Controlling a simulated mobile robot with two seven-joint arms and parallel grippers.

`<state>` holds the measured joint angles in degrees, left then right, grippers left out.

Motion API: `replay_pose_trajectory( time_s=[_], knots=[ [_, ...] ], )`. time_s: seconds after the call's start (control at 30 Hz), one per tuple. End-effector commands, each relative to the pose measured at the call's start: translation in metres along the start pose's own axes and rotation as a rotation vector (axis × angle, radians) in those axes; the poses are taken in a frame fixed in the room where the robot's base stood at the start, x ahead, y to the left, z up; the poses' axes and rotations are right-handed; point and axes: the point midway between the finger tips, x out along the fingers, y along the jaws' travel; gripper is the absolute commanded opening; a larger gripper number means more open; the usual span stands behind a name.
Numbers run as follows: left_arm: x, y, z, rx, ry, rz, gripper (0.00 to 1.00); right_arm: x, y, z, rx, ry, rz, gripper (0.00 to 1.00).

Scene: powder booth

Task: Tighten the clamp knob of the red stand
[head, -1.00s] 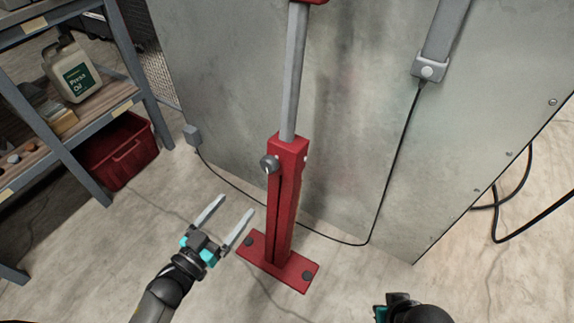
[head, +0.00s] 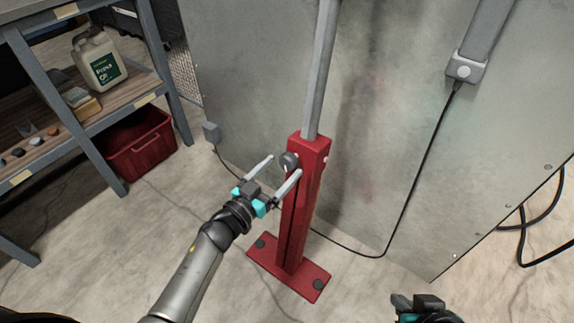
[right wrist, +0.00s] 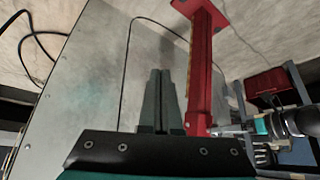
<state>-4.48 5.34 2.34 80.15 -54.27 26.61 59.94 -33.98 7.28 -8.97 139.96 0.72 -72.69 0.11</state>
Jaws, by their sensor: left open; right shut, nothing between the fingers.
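The red stand (head: 301,205) stands upright on the floor with a grey post rising from its top. Its dark round clamp knob (head: 289,161) sits on the left side near the top of the red column. My left gripper (head: 280,168) is open, its fingers reaching up toward the knob, one on either side of it or just short of it; I cannot tell whether they touch it. My right gripper (head: 413,301) is at the bottom edge, away from the stand. In the right wrist view its fingers (right wrist: 160,85) are together and empty, and the red stand (right wrist: 203,70) shows beyond them.
A large grey metal panel (head: 390,150) stands behind the stand, with a black cable (head: 412,195) running down it to the floor. A shelf with an oil jug (head: 97,62) and a red bin (head: 140,145) is at left.

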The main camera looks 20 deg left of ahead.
Motion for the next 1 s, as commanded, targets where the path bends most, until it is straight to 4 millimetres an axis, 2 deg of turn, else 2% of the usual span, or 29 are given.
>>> replay_pose_trajectory(
  time_s=[0.13,0.4,0.83,1.0],
  knots=[
    [0.013,0.0,0.001,0.0,0.001,0.0,0.89,0.01,-0.009,-0.006,-0.004,0.076,-0.023,0.0],
    [0.028,0.001,0.001,-0.001,0.0,0.001,0.89,0.017,-0.02,-0.018,-0.006,0.182,-0.052,0.0],
    [0.031,0.0,0.0,-0.001,0.0,0.0,0.89,0.018,-0.023,-0.022,-0.005,0.212,-0.06,0.0],
    [0.031,0.0,0.0,-0.001,0.0,0.0,0.7,0.018,-0.022,-0.022,-0.005,0.212,-0.059,0.0]
  ],
)
